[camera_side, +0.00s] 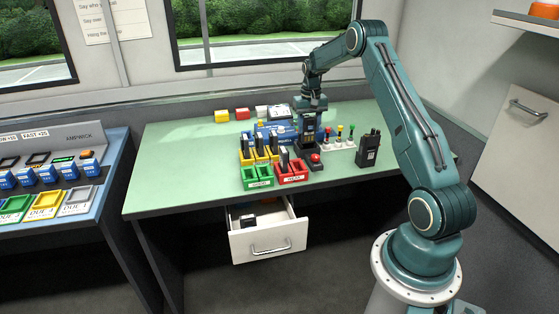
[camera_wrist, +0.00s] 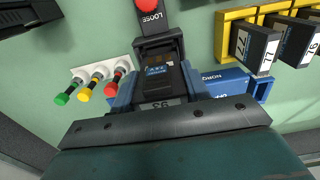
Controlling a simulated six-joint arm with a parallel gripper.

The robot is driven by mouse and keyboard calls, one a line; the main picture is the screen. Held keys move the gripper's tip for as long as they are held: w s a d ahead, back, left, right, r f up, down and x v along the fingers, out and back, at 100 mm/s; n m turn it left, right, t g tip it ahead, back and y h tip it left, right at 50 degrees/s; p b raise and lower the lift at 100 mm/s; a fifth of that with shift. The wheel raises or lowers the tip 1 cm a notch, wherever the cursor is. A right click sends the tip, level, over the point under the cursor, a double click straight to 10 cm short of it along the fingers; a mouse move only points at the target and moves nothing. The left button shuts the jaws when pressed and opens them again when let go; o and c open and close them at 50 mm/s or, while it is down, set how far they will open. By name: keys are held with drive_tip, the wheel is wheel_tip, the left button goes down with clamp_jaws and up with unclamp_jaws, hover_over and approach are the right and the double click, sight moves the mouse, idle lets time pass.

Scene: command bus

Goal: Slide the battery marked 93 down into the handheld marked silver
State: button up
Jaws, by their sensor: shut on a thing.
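My gripper (camera_wrist: 157,88) is shut on a dark battery (camera_wrist: 163,105), whose 93 reads upside down in the wrist view. In the side view my gripper (camera_side: 308,108) points down and holds the battery above a black stand with a red button (camera_side: 315,157). The stand's front bears the word LOOSE in the wrist view (camera_wrist: 155,42). Battery and stand overlap there, so I cannot tell whether they touch. A black handheld with an antenna (camera_side: 368,150) stands upright on the table to the right. No silver marking is readable.
Yellow (camera_side: 258,155), green (camera_side: 257,177) and red (camera_side: 292,173) racks stand left of the stand. Dark batteries fill part of the yellow one. Knobbed posts (camera_side: 339,140) stand close on the right. An open drawer (camera_side: 265,238) juts out below.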

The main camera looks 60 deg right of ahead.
sight(310, 117)
drive_tip(key=shift+f, duration=1.35)
idle(0.6)
drive_tip(key=o, duration=1.1)
drive_tip(key=shift+o, duration=1.7)
drive_tip(key=shift+f, duration=0.1)
drive_tip(key=shift+r, duration=3.6)
